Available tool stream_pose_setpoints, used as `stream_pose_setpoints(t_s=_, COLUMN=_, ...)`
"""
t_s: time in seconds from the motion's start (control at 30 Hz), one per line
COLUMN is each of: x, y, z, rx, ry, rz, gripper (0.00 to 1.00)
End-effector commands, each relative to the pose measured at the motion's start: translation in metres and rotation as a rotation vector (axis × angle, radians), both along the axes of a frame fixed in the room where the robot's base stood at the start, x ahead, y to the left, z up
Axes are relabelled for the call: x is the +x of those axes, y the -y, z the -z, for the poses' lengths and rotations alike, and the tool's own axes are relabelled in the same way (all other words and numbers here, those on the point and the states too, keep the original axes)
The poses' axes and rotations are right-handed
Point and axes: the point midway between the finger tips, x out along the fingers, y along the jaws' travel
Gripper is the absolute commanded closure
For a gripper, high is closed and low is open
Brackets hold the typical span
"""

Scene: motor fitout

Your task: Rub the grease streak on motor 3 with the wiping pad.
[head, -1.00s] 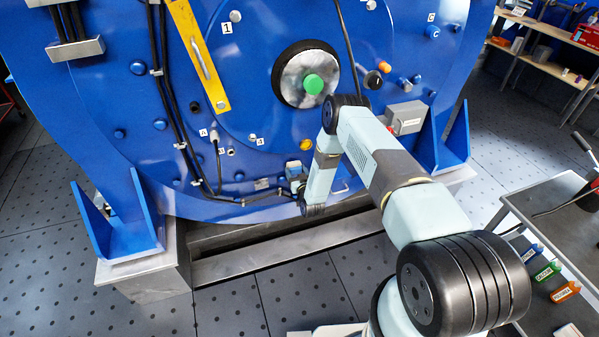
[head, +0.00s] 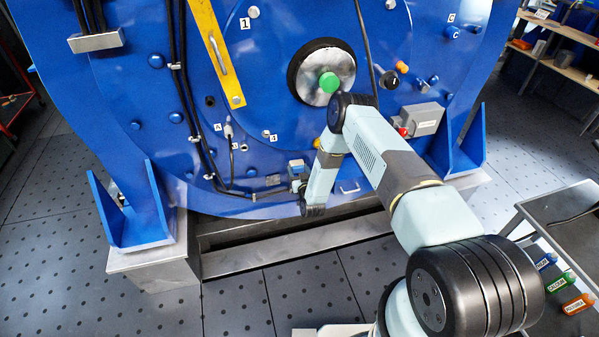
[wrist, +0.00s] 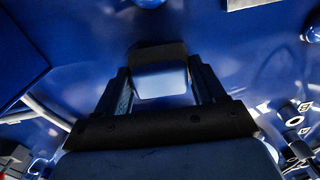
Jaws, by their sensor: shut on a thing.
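The large blue motor (head: 290,165) fills the head view, with a shaft end and green centre. A plate on it reads 1; I see no 3. My gripper (wrist: 160,72) is shut on a block, seemingly the wiping pad (wrist: 158,52), with a dark brown edge and a pale face between the dark fingers. In the wrist view the pad is in front of the blue surface; I cannot tell whether it touches. In the head view my forearm hides most of the gripper, low on the motor's front. I cannot make out the grease streak.
A yellow bar (head: 216,55) and black cables (head: 182,95) run down the motor's front. A grey box (head: 422,118) is on its right. Metal plinths (head: 150,262) stand below. The floor at front left is clear.

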Motion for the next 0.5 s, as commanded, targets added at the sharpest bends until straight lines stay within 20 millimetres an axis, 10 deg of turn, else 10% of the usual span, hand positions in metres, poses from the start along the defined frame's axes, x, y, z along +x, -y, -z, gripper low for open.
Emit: stream_pose_setpoints(t_s=0.5, x=0.01, y=0.03, z=0.001, rx=-0.003, ry=-0.002, rz=0.003, gripper=0.55)
